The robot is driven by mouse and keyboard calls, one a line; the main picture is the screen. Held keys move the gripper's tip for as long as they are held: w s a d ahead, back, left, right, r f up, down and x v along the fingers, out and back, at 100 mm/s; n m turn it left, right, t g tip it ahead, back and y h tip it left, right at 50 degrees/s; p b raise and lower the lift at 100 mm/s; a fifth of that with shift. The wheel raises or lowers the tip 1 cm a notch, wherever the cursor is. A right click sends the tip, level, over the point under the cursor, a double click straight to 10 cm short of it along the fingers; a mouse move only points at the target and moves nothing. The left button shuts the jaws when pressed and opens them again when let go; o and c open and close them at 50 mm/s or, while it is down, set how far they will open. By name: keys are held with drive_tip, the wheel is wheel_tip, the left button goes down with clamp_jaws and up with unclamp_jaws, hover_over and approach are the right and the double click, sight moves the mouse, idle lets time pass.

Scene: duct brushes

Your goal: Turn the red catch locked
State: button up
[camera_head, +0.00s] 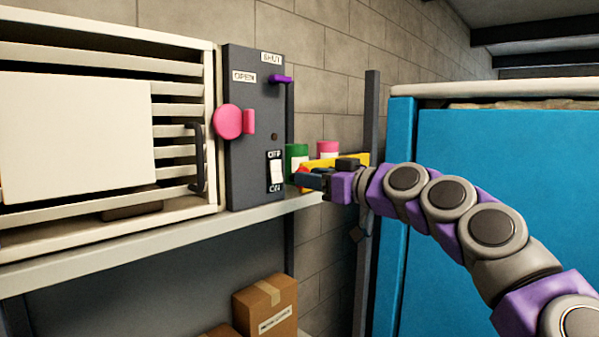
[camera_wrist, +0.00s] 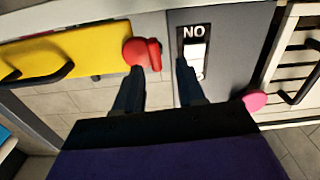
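The red catch (camera_wrist: 142,53) shows in the wrist view as a round knob with a short bar at its right, at the edge of a yellow panel (camera_wrist: 80,50). In the head view only a small red part (camera_head: 303,169) shows; my gripper hides the rest. My gripper (camera_wrist: 160,72) is open and empty, its two dark fingers apart. The left fingertip is just below the catch in the wrist picture; the right one is by the white rocker switch (camera_wrist: 194,58). I cannot tell whether a finger touches the catch. In the head view my gripper (camera_head: 309,179) is right of the switch panel.
The dark panel (camera_head: 250,175) carries a pink round catch (camera_head: 228,121), a purple lever (camera_head: 281,80) and an OFF/ON switch (camera_head: 276,171). A green can (camera_head: 296,154) and a pink-topped can (camera_head: 327,148) stand behind my gripper. A blue cabinet (camera_head: 500,190) is at the right.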

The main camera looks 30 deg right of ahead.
drive_tip(key=x, duration=0.3)
drive_tip(key=shift+a, duration=0.2)
drive_tip(key=shift+w+d, duration=0.15)
drive_tip(key=c, duration=0.3)
drive_tip(key=shift+d, duration=0.35)
drive_tip(key=shift+c, duration=1.4)
clamp_jaws()
drive_tip(key=shift+a, duration=0.15)
